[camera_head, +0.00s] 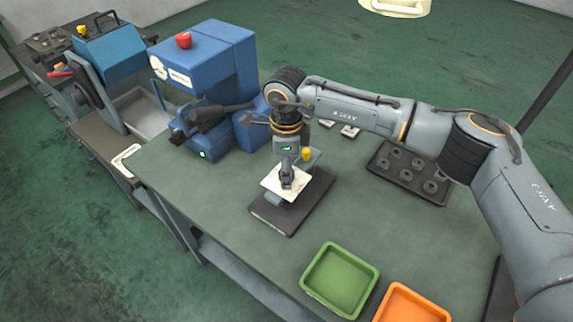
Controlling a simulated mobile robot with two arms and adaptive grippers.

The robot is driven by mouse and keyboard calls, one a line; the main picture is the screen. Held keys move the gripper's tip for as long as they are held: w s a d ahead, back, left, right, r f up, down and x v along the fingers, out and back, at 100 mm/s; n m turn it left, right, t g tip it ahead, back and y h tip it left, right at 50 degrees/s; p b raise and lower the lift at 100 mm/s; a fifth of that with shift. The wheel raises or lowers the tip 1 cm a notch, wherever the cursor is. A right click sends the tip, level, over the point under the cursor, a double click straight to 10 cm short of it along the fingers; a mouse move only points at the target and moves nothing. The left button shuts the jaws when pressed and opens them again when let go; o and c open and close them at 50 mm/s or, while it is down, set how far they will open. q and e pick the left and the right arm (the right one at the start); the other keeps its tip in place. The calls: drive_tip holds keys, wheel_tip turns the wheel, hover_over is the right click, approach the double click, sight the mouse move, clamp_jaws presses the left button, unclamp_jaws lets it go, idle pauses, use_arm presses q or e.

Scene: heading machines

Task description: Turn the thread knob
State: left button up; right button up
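My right arm reaches in from the right, and its gripper (287,182) points down over a small fixture with a white plate (271,184) on a dark base (309,205). The fingertips are small and overlap the plate, so I cannot tell whether they are open or shut, or touching it. A small yellow knob (306,154) shows just behind the gripper on the right; the arm partly hides this area. I cannot tell for certain which part is the thread knob. A blue machine with a red knob (184,40) on top stands behind to the left. My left gripper is not in view.
The green table (215,205) is clear in front of the fixture. A green tray (340,306) and an orange tray (411,305) stand at the front. A dark tray (440,199) with several round parts lies at right. Another machine (108,50) stands at far left.

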drive_tip(key=c, duration=1.2)
drive_tip(key=shift+o, duration=0.2)
drive_tip(key=shift+f+b, duration=0.1)
drive_tip(key=shift+b, duration=0.2)
drive_tip(key=shift+f+m+b, duration=0.1)
drive_tip(key=shift+m+b, duration=0.5)
drive_tip(key=m+b, duration=0.6)
drive_tip(key=b, duration=0.1)
drive_tip(key=shift+f+m+b, duration=0.1)
drive_tip(key=shift+m+b, duration=0.2)
drive_tip(key=shift+b, duration=0.05)
drive_tip(key=m+b, duration=0.3)
drive_tip(key=shift+m, duration=0.3)
use_arm(q)
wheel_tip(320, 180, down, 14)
drive_tip(key=b, duration=0.2)
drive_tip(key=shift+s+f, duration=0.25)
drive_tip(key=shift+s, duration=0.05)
use_arm(e)
drive_tip(key=shift+r+m, duration=0.2)
drive_tip(key=shift+m, duration=1.4)
drive_tip(key=shift+r, duration=0.1)
